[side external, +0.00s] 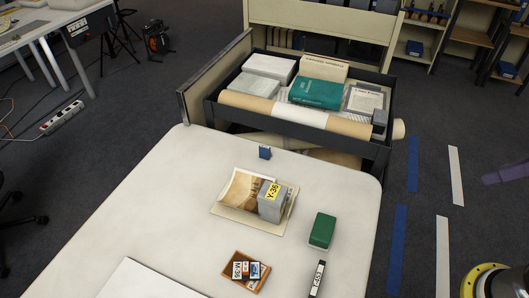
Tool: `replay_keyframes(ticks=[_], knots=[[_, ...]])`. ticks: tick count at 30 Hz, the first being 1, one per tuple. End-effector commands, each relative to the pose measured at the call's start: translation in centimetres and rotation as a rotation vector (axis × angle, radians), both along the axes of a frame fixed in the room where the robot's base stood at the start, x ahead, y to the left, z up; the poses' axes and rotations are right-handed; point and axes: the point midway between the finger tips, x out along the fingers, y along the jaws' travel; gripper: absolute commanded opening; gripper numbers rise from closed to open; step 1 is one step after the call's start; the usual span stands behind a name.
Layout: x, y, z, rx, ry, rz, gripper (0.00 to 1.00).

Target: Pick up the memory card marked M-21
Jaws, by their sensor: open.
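A small wooden tray (263,288) stands near the front of the white table and holds several small dark cards. A card with a white label (238,269) at its left side carries a mark that starts with M; the rest is too small to read surely. Other small cards (255,270) lie beside it, with marks I cannot read. I cannot tell which card, if any, is M-21.
A green box (321,231), a black labelled item (317,279), a small blue item (264,153) and a white sheet (150,283) share the white table (150,200). Behind is a loaded cart (300,131).

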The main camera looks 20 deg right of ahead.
Motion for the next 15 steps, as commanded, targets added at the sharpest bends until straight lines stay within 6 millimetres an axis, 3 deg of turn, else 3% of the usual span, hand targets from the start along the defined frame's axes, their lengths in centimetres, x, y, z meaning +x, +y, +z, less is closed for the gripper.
replay_keyframes(ticks=[7,11,15], knots=[[0.6,0.2,0.7,0.143,-0.027,-0.239,0.5],[2.9,0.7,4.1,0.337,-0.101,-0.495,0.5],[7.1,1.5,7.7,0.563,-0.117,-0.764,0.5]])
